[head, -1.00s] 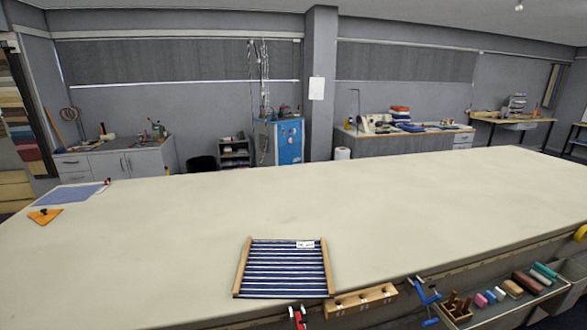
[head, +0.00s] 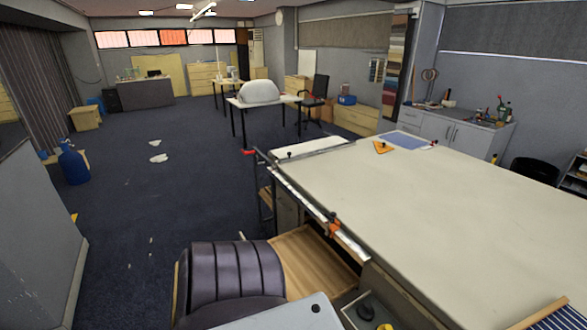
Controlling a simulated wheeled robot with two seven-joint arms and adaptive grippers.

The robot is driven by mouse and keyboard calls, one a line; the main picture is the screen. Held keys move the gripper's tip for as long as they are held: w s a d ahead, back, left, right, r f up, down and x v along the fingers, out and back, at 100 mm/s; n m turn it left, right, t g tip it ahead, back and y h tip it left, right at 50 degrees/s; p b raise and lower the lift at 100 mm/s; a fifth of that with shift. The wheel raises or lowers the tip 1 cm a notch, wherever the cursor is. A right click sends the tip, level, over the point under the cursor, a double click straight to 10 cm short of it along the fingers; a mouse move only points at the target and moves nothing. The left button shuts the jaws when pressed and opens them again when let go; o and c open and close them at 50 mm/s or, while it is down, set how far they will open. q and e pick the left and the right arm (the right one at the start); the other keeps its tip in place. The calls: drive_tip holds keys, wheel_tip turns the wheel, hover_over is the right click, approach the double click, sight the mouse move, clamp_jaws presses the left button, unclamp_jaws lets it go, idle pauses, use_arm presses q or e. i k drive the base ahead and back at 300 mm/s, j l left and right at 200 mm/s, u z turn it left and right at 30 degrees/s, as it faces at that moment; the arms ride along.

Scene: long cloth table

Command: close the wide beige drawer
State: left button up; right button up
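A wide, beige wooden drawer (head: 312,262) stands open at the left end of the long table (head: 450,210). Its bare wooden inside shows, and it looks empty where I can see it. A dark, ribbed, rounded object (head: 232,272) stands in front of it and hides its left part. I cannot tell how far out the drawer is. Neither of my grippers is in the head view.
An orange clamp (head: 334,227) sits on the table's edge above the drawer. A small grey tray (head: 348,311) with dark items is at the bottom. The blue carpet (head: 150,210) to the left is mostly clear. A blue jug (head: 72,166) stands by the wall.

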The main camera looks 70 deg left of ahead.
sight(311, 265)
drive_tip(key=u, duration=2.6)
